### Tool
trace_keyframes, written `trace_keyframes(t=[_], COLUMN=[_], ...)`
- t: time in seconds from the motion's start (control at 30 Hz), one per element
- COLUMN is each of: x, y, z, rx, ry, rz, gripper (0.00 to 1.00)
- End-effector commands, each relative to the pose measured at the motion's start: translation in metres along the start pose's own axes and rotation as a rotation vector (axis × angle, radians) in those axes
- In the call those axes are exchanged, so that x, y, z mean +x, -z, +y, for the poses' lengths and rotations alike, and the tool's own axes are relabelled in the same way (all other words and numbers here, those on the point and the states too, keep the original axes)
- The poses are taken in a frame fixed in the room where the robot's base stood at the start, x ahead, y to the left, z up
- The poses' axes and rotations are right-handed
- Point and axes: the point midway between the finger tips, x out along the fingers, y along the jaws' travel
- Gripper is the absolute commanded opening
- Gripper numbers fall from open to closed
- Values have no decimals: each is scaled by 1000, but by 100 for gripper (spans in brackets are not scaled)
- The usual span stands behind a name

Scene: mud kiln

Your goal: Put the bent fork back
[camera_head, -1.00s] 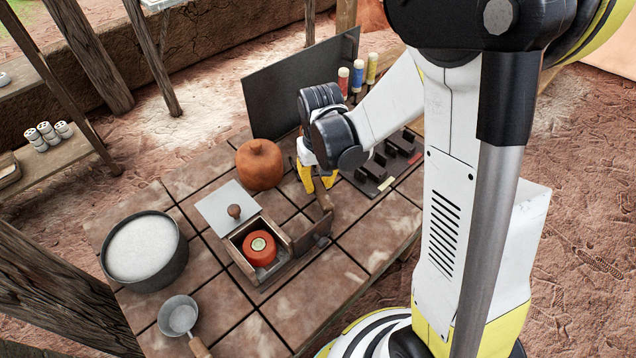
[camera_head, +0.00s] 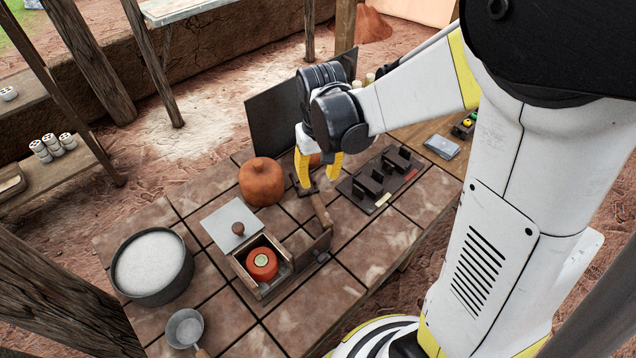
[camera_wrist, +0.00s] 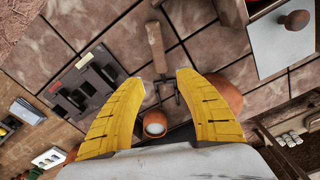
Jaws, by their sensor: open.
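The bent fork lies on the tiled table, its wooden handle (camera_head: 321,210) toward the open box and its dark pronged metal end (camera_head: 304,191) toward my gripper. In the wrist view, the handle (camera_wrist: 156,48) runs up from between my fingertips, and the dark prongs show below it. My gripper (camera_head: 318,179) is open and empty above the pronged end; its yellow fingers (camera_wrist: 161,80) are on either side of the fork, apart from it. A dark slotted rack (camera_head: 372,187) stands to the right of the fork, and also shows in the wrist view (camera_wrist: 75,90).
A wooden box (camera_head: 246,279) holds a red-orange round item (camera_head: 262,263); its grey lid (camera_head: 227,225) lies beside it. A round clay pot (camera_head: 262,182), a pan of white powder (camera_head: 152,262) and a dark upright panel (camera_head: 262,125) stand around. The table's front right is clear.

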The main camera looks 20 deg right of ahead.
Motion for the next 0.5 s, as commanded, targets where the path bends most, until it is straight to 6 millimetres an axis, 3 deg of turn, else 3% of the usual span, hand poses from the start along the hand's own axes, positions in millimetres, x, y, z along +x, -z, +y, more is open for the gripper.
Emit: trace_keyframes(t=[0.27,0.5], x=[-34,-94], y=[-7,-47], z=[0,0], rx=[0,0], ry=[0,0], rz=[39,246], gripper=[40,40])
